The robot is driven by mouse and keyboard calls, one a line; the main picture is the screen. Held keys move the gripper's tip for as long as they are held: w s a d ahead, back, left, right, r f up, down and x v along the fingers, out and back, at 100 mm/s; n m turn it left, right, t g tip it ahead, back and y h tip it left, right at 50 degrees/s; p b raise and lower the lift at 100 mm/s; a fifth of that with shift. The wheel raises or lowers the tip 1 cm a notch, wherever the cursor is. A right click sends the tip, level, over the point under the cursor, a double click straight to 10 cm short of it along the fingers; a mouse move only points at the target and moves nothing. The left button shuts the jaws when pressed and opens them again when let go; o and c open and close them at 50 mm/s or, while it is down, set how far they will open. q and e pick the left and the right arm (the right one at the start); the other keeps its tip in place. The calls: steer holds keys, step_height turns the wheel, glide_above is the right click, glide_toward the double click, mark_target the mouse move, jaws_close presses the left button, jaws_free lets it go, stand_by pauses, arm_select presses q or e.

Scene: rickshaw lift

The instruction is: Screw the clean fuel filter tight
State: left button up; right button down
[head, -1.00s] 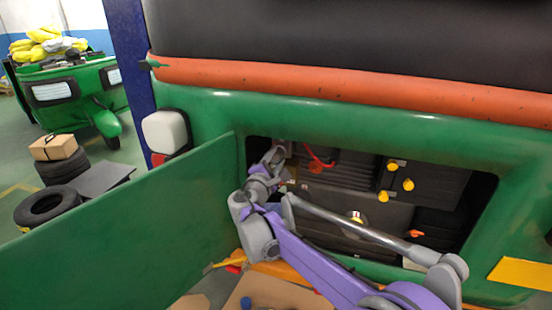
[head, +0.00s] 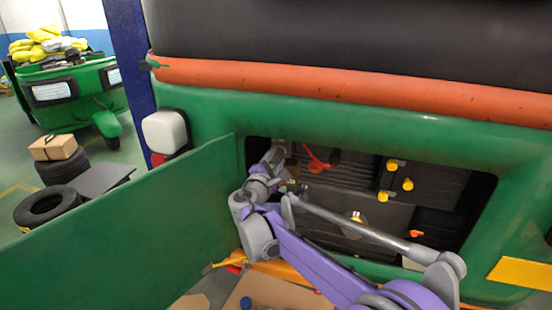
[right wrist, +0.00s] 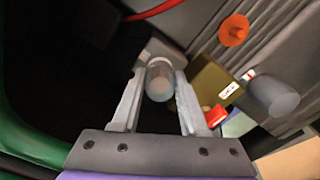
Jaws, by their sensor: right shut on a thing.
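My right gripper (right wrist: 160,84) reaches into the open engine bay and is shut on a grey cylinder, the fuel filter (right wrist: 160,88), seen between its two fingers in the right wrist view. The filter has a paler band near its far end. How its far end meets the mount is hidden. In the head view my right gripper (head: 277,154) shows small at the left side of the bay, and the filter cannot be made out there. My left gripper is not in view.
The green hatch panel (head: 130,225) stands open left of the bay. Inside are yellow caps (head: 408,184) and an orange cap (right wrist: 234,30). Another grey cylinder (right wrist: 275,95) with a red mark sits right of my gripper. A cardboard box (head: 54,147) lies on tyres far left.

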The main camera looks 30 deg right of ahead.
steer(key=shift+w+d, duration=0.3)
steer(key=shift+d, duration=0.05)
stand_by(1.0)
stand_by(0.4)
steer(key=shift+a, duration=0.1)
steer(key=shift+v, duration=1.45)
